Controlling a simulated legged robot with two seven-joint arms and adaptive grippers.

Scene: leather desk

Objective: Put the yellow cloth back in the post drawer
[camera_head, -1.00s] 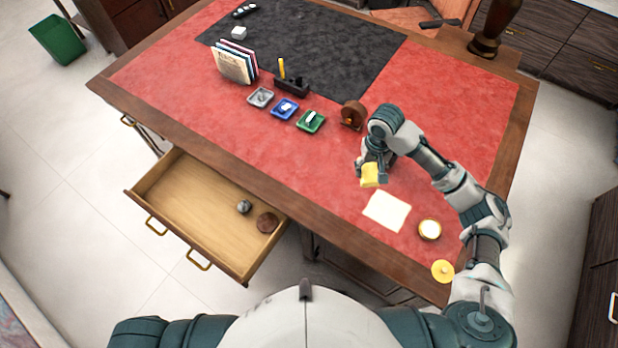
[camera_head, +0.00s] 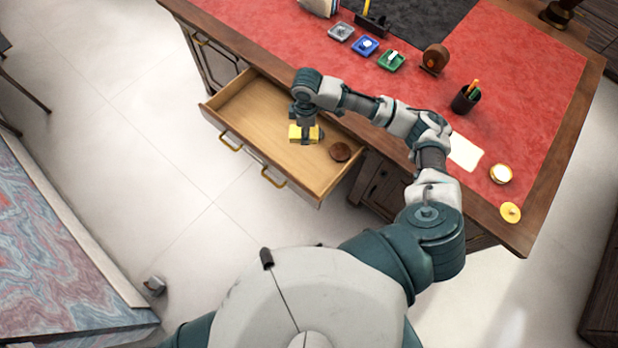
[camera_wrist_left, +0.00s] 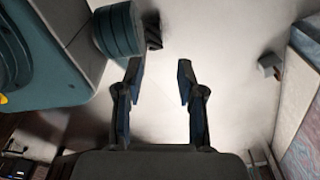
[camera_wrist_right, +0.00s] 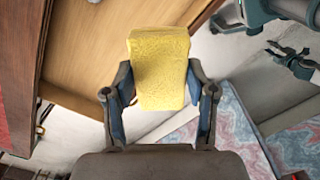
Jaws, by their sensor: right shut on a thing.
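The yellow cloth (camera_head: 296,132) is a folded block held by my right gripper (camera_head: 303,138) over the open drawer (camera_head: 250,108). In the right wrist view the cloth (camera_wrist_right: 160,68) sits between the two fingers of my right gripper (camera_wrist_right: 160,105), with the wooden drawer (camera_wrist_right: 95,50) behind it. I cannot tell whether the cloth touches the drawer floor. My left gripper (camera_wrist_left: 158,85) shows only in its own wrist view, fingers apart and empty, above the pale floor.
A round brown object (camera_head: 340,151) lies in the drawer's right part. On the red desktop are small trays (camera_head: 390,60), a pen cup (camera_head: 466,98), a white sheet (camera_head: 465,151), an open tin (camera_head: 500,173) and a yellow lid (camera_head: 510,212).

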